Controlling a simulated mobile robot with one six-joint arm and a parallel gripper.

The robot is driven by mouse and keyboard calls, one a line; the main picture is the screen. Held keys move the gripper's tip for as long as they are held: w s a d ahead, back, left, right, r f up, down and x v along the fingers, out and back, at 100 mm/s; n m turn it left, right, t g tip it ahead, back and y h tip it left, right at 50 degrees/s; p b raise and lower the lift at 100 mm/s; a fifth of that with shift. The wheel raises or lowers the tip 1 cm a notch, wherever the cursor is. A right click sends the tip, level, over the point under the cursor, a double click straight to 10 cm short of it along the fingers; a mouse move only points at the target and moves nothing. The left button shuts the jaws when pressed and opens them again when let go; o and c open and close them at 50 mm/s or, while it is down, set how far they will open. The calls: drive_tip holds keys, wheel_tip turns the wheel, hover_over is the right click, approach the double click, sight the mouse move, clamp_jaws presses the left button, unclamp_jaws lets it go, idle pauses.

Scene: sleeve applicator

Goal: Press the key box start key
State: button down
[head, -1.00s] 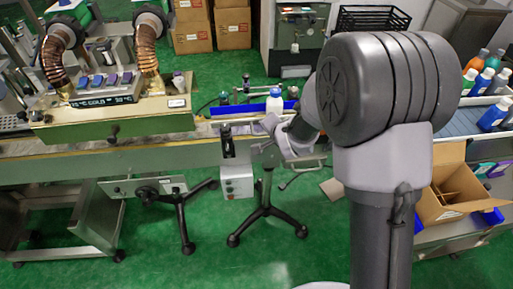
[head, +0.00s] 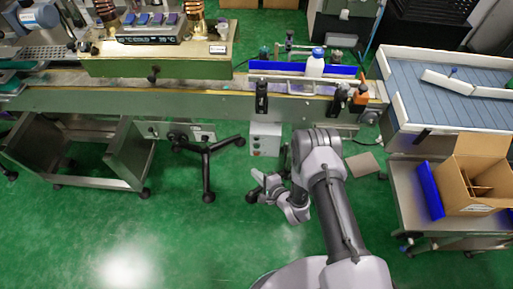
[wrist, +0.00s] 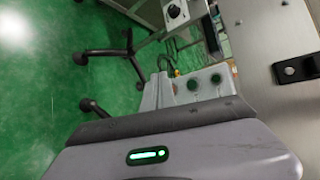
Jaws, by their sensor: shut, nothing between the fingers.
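The key box (head: 265,139) is a small pale grey box on the floor under the conveyor, with small round keys on its front. In the wrist view the key box (wrist: 205,88) shows dark green round keys, seen at a slant. Labels are too small to read, so I cannot tell which is the start key. My gripper (head: 258,186) is low over the floor, in front of the box and below it in the picture. It is shut and empty, apart from the box as far as the head view shows.
The conveyor (head: 200,102) runs above the box. A dark-legged stand (head: 206,165) is left of it. A cardboard box (head: 470,180) sits on a side table at right. A flat brown piece (head: 363,164) lies on the floor. Green floor is clear in front.

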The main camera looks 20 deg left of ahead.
sight(257, 147)
drive_tip(key=shift+s+f, duration=0.1)
drive_tip(key=shift+s, duration=0.05)
drive_tip(key=w+a+b, duration=0.2)
drive_tip(key=w+b, duration=0.2)
drive_tip(key=w, duration=0.4)
drive_tip(key=shift+w+b, duration=0.3)
drive_tip(key=shift+b, duration=0.05)
idle(1.9)
drive_tip(key=shift+w+a+b, duration=0.15)
drive_tip(key=shift+w+b, duration=0.25)
